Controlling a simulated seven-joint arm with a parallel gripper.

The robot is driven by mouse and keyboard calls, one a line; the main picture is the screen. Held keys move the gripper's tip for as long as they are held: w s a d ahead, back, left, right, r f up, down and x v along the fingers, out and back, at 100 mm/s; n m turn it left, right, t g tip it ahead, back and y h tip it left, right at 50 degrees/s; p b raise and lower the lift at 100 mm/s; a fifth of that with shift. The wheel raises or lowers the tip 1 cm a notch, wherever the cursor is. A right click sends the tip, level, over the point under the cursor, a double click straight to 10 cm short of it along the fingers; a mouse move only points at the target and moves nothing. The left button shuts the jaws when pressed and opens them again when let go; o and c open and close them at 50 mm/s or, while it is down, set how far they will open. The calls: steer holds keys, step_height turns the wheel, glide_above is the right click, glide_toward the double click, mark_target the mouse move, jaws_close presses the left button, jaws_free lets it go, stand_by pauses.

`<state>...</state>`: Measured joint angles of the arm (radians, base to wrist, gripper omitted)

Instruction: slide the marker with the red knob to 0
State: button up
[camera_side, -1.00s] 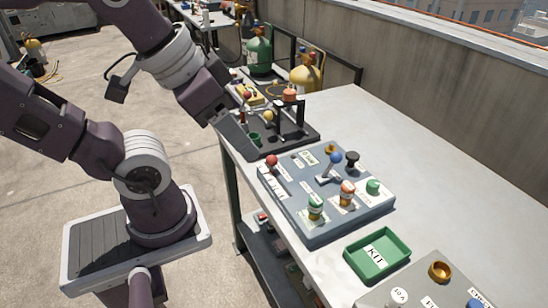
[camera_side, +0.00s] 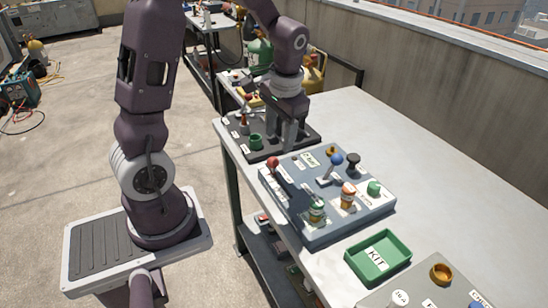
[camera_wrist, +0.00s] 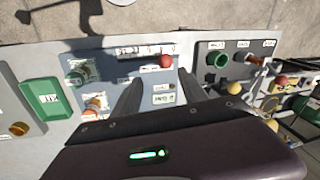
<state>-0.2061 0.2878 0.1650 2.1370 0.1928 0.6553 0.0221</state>
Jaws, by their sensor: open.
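The red knob (camera_side: 272,162) stands at the back left corner of a grey-blue panel (camera_side: 318,238) on the table. In the wrist view the red knob (camera_wrist: 166,61) sits by a pale labelled strip; its figures are too small to read. The marker's base is not clear. My gripper (camera_side: 291,143) points down near the seam between this panel and the black one behind it. In the wrist view my gripper (camera_wrist: 162,78) has its fingers apart, with nothing between them. The knob shows just beyond the fingertips, not held.
A blue-topped lever (camera_side: 336,159), a black knob (camera_side: 352,160), a green knob (camera_side: 374,188) and two banded knobs share the panel. A green KIT tray (camera_side: 378,257) lies in front. The black panel (camera_side: 258,155) holds a green cup (camera_side: 256,141). The table's right is clear.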

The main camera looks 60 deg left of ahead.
mark_target(274, 158)
steer(key=shift+g, duration=0.3)
steer(key=a+f, duration=0.1)
steer(key=f, duration=0.2)
steer(key=a+f, duration=0.1)
steer(key=f, duration=0.5)
steer(key=shift+a+f, duration=0.15)
steer(key=shift+a, duration=0.25)
steer(key=shift+c, duration=0.4)
jaws_close()
